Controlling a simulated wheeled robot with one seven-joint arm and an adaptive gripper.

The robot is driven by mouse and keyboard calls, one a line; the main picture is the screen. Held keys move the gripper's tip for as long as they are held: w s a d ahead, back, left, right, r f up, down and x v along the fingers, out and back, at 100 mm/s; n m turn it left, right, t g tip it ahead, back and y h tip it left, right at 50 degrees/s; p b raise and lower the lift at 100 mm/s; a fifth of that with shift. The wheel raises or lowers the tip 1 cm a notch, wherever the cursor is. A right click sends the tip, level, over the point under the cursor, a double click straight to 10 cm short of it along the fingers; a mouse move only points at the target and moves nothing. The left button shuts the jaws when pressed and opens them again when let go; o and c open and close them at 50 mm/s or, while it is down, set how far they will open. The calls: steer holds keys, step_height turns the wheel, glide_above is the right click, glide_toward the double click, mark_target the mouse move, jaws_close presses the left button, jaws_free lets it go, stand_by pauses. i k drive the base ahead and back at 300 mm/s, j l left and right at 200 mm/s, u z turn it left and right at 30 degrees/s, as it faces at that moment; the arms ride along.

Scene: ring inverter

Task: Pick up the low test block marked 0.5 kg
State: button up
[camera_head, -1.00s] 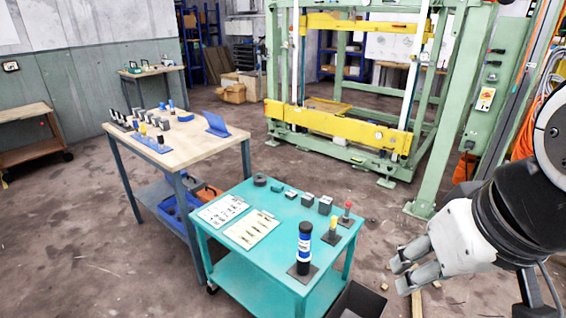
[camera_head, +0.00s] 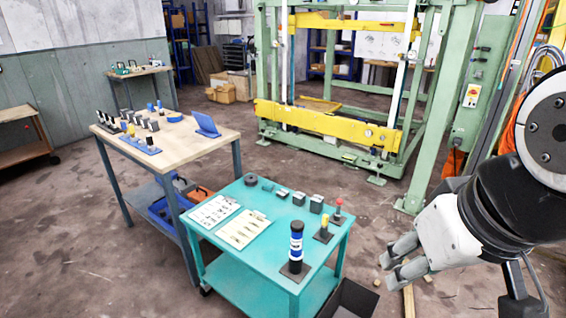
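A row of small dark grey blocks stands along the far edge of the teal cart top (camera_head: 262,259). From left they are a low, flat block (camera_head: 268,186), a slightly larger one (camera_head: 282,193), a taller one (camera_head: 298,198) and the largest (camera_head: 316,203). Their markings are too small to read, so I cannot tell which says 0.5 kg. My gripper (camera_head: 391,272) hangs to the right of the cart, apart from it. Its two fingers look spread, with nothing between them.
A dark round piece (camera_head: 250,179), two printed sheets, a black-and-blue bottle (camera_head: 296,243) and yellow- and red-topped pieces share the cart. A dark bin (camera_head: 350,300) stands below its right side. A wooden-topped table (camera_head: 180,150) is behind left, a green frame (camera_head: 262,60) behind.

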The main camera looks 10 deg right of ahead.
mark_target(282, 193)
steer(key=i+j+z, duration=0.1)
steer(key=z, duration=0.4)
steer(key=i+j+z, duration=0.2)
steer(key=j, duration=0.2)
steer(key=j+z, duration=0.45)
steer(key=j, duration=0.3)
steer(key=i+j+z, duration=0.1)
steer(key=j, duration=1.05)
steer(key=i+j, duration=0.15)
steer(key=j, duration=1)
steer(key=i+j+z, duration=0.15)
steer(key=j, duration=1)
